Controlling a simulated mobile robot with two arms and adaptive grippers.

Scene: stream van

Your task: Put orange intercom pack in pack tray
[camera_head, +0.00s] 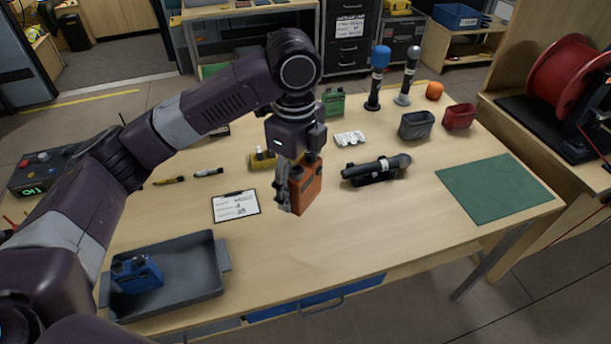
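The orange intercom pack (304,188) is in my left gripper (291,182), near the middle of the table. The gripper's fingers are against the pack and look shut on it. The pack seems to be held above the tabletop, though its exact height is hard to tell. The dark grey pack tray (205,272) lies at the table's front left, with a blue intercom pack (137,273) standing in its left part. The right part of the tray is bare. My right gripper is not in view.
A clipboard (236,206) lies between the held pack and the tray. A black microphone (377,169) on a holder lies to the right. A green mat (493,189) lies right.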

